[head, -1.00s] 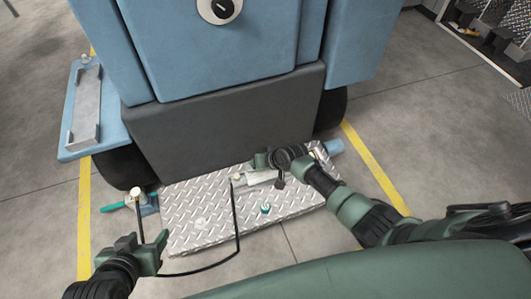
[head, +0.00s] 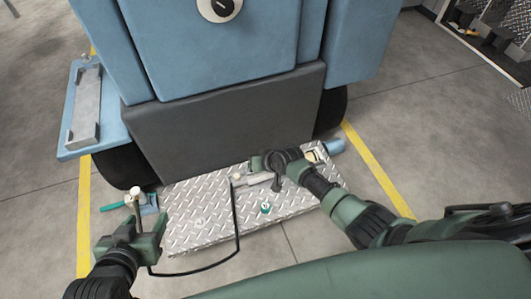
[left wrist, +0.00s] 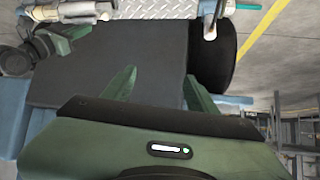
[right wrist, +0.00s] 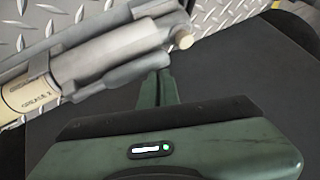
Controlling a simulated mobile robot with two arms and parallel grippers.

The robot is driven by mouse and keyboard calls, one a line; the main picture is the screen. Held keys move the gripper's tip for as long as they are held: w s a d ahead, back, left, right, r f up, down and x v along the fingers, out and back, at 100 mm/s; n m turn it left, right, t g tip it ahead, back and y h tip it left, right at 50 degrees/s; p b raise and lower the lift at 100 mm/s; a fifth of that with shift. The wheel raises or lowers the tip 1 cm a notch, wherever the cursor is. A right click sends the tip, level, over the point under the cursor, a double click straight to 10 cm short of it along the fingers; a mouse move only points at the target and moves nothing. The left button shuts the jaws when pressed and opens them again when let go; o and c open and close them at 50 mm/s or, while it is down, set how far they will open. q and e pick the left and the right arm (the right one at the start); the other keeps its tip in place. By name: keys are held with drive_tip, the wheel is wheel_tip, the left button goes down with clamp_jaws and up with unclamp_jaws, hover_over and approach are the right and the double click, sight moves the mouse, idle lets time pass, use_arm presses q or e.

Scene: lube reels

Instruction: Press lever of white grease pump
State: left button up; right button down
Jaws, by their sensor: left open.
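A pale pump with a cream barrel marked "GREASE 2" (right wrist: 30,95) and grey metal parts fills the upper left of the right wrist view. In the head view its grey body (head: 258,179) lies on the diamond plate, partly hidden by my right arm. My right gripper (head: 258,162) is beside the pump. In the right wrist view its fingers (right wrist: 158,85) are together, just below the grey bar (right wrist: 115,75); I cannot tell whether they touch it. My left gripper (head: 140,226) is open and empty, short of the plate's left end, with its fingers apart in the left wrist view (left wrist: 160,90).
A diamond plate platform (head: 200,215) lies before the blue machine (head: 215,50) and its dark panel (head: 225,120). A white knob (head: 135,192) and a teal handle (head: 112,207) are at its left end. A black hose (head: 237,225) loops over the front edge.

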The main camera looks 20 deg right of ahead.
drive_tip(key=shift+s+a+f, duration=0.25)
drive_tip(key=shift+s+f, duration=0.15)
drive_tip(key=shift+w+r+p, duration=0.2)
drive_tip(key=shift+r+p, duration=0.4)
drive_tip(key=shift+w+r+p, duration=0.2)
drive_tip(key=shift+r+p, duration=0.35)
drive_tip(key=shift+r, duration=0.05)
use_arm(q)
drive_tip(key=s+a+f+g+y+p, duration=0.25)
drive_tip(key=s+g, duration=0.35)
drive_tip(key=s, duration=0.5)
use_arm(e)
drive_tip(key=r, duration=0.3)
drive_tip(key=shift+w+d+r, duration=0.1)
drive_tip(key=shift+w+d, duration=0.05)
drive_tip(key=shift+w, duration=0.1)
use_arm(q)
wheel_tip(320, 180, down, 18)
drive_tip(key=g+p, duration=0.1)
drive_tip(key=p, duration=0.3)
drive_tip(key=shift+a+h+p, duration=0.2)
drive_tip(key=shift+h+p, duration=0.15)
drive_tip(key=shift+h, duration=0.1)
use_arm(e)
drive_tip(key=s+r, duration=0.5)
drive_tip(key=r, duration=0.2)
drive_tip(key=shift+s+d+r, duration=0.15)
drive_tip(key=shift+d+r, duration=0.05)
drive_tip(key=shift+d, duration=0.2)
